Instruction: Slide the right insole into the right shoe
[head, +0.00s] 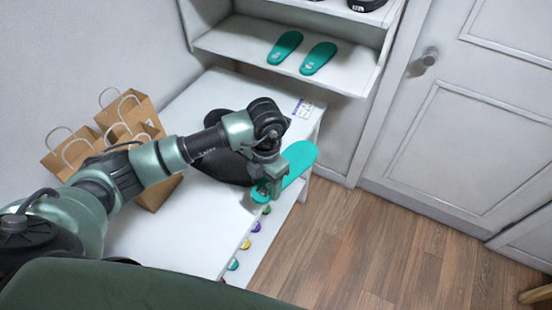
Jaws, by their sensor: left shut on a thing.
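My left gripper (265,180) is shut on the near end of a teal insole (299,160), over the right edge of the white table. The insole's far end points up and right, past the table edge. A black thing (222,168), perhaps a shoe, lies on the table behind my left arm; the arm hides much of it, so I cannot tell its shape. My right gripper is not in view.
A second pair of teal insoles (318,58) lies on the shelf (230,42) at the back. Several brown paper bags (130,118) stand on the left. The white table (185,238) is clear at the front. Several small coloured round things (245,244) show below its right edge. A white door (480,130) is on the right.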

